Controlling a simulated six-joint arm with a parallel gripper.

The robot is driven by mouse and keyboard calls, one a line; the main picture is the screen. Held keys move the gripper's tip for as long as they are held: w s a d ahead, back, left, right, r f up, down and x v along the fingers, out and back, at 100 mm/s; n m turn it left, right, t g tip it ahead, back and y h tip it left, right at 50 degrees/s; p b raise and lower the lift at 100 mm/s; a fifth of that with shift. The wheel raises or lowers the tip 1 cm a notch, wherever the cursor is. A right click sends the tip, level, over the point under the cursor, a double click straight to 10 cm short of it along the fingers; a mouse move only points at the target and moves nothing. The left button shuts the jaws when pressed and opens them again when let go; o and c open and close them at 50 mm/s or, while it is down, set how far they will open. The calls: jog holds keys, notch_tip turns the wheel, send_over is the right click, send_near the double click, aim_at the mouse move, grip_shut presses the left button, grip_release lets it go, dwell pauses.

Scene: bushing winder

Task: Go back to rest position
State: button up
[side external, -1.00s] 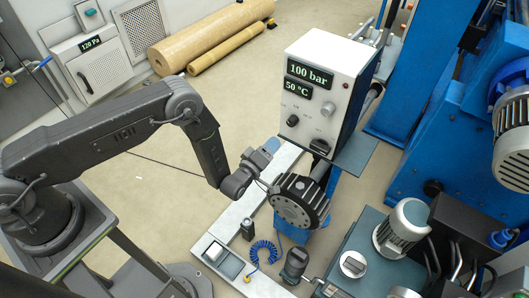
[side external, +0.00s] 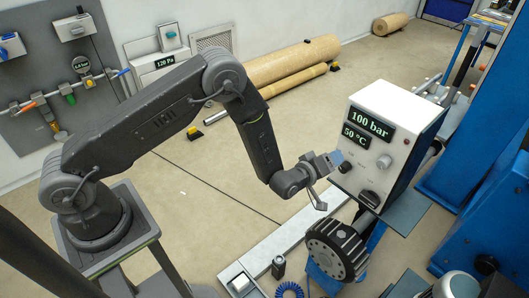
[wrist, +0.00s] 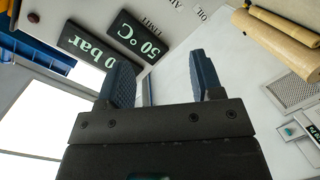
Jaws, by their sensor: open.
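My gripper (side external: 329,180) is raised in front of the white control box (side external: 409,125), near its lower left edge in the side view. In the wrist view my gripper (wrist: 160,76) has its two blue-grey fingers wide apart, with nothing between them. The box's displays (wrist: 105,45) show beyond the left finger there, upside down. I cannot tell how far the fingertips are from the box. My arm is bent, with its elbow high and the forearm sloping down to the right.
A dark round chuck (side external: 338,249) is below my gripper, beside a pale rail (side external: 285,238). Brown rolls (side external: 290,65) lie on the floor behind. Blue machine frames (side external: 490,160) stand at the right. The floor left of the gripper is open.

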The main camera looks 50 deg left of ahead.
jog(key=s+a+r+m+g, duration=0.2)
jog(key=s+r, duration=0.1)
jog(key=r, duration=0.4)
jog(key=s+a+r+m+g+h, duration=0.1)
jog(key=s+r, duration=0.1)
jog(key=r, duration=0.6)
jog(key=s+a+r+m+g, duration=0.2)
jog(key=s+r, duration=0.1)
jog(key=r, duration=0.4)
jog(key=s+a+r+m+g, duration=0.1)
jog(key=s+m, duration=0.1)
jog(key=s, duration=0.7)
jog(key=s+a+r+m+g, duration=0.2)
jog(key=s, duration=0.7)
jog(key=s+a+r+m+g+y, duration=0.1)
jog(key=s+a+r+g, duration=0.1)
jog(key=s, duration=0.7)
jog(key=shift+a+r+m, duration=0.25)
jog(key=shift+m, duration=0.15)
